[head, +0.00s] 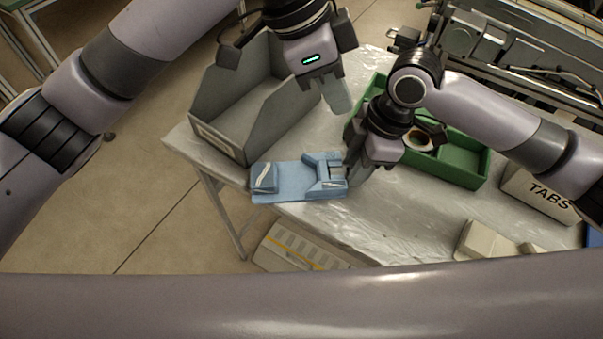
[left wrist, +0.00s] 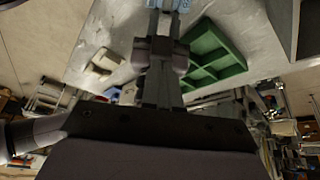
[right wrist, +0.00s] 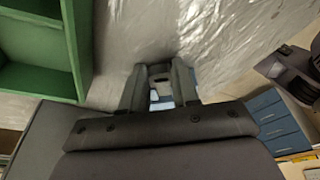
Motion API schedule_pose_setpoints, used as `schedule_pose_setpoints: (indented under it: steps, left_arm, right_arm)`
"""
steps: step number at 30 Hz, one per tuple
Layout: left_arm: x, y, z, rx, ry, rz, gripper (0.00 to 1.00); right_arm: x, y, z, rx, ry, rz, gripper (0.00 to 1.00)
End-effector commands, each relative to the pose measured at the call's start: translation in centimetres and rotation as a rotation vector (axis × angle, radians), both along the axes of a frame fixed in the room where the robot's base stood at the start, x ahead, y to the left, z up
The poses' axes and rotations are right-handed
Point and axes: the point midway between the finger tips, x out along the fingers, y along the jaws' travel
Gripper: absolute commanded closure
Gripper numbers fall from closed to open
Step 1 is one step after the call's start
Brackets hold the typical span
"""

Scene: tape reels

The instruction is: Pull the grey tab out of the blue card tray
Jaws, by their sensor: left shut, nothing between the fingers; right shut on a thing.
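The blue card tray (head: 290,180) lies at the front edge of the table. Part of it shows at the top of the left wrist view (left wrist: 168,4). My right gripper (head: 352,178) is at the tray's right end, shut on the grey tab. The grey tab (right wrist: 160,78) shows between its fingers in the right wrist view, with a little blue beside it; how far it sits in the tray is hidden. My left gripper (head: 337,98) is shut and empty, above the table behind the tray.
A grey open bin (head: 222,135) stands behind the tray at left. A green compartmented box (head: 455,165) holding a reel is behind my right gripper. A box marked TABS (head: 540,193) and a beige object (head: 485,240) are at right. The front middle of the table is clear.

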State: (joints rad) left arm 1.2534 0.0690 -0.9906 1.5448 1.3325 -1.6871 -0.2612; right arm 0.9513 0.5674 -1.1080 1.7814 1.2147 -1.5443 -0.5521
Motion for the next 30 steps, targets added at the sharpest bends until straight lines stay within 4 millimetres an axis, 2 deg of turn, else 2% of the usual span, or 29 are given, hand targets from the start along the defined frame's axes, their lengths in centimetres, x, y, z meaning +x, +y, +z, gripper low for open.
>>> schedule_pose_setpoints:
  steps: [4, 11, 30]
  left_arm:
    - [-0.1, 0.9, 0.1, 0.095, -0.022, -0.041, 1.00]
    - [-0.1, 1.3, -0.9, 0.127, -0.024, -0.054, 1.00]
    - [-0.2, 1.2, -10.0, 0.123, -0.023, -0.053, 1.00]
  right_arm:
    - [0.0, 0.0, 0.0, 0.000, 0.000, 0.000, 1.00]
    - [0.0, 0.0, 0.0, 0.000, 0.000, 0.000, 1.00]
    - [0.0, 0.0, 0.0, 0.000, 0.000, 0.000, 1.00]
